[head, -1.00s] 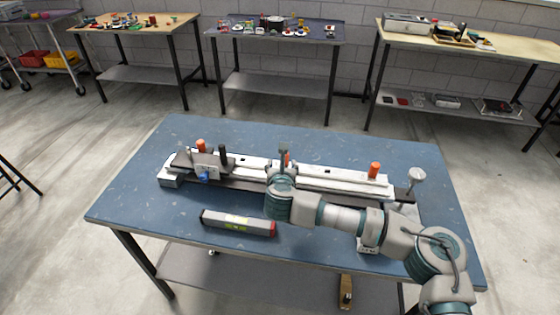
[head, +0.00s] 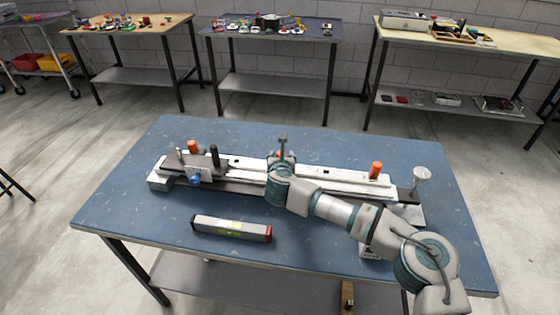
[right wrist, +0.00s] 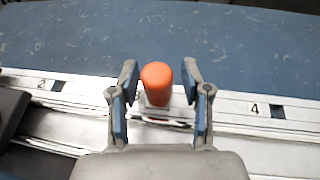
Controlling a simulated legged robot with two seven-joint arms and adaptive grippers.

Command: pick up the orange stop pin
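An orange stop pin (right wrist: 157,84) stands upright in the white rail (right wrist: 235,118) between the marks 2 and 4 in the right wrist view. My right gripper (right wrist: 158,75) is open, with one finger on each side of this pin and a gap on both sides. In the head view this middle pin (head: 276,154) is mostly hidden behind my right arm. Two more orange pins stand on the fixture, one at the left (head: 193,147) and one at the right (head: 376,169). My left gripper is not in view.
A carriage with a black knob (head: 214,155) and a blue knob sits on the rail's left part. A grey bar with a red end (head: 231,228) lies on the blue table (head: 150,215) in front. A silver knob (head: 422,175) stands at the rail's right end.

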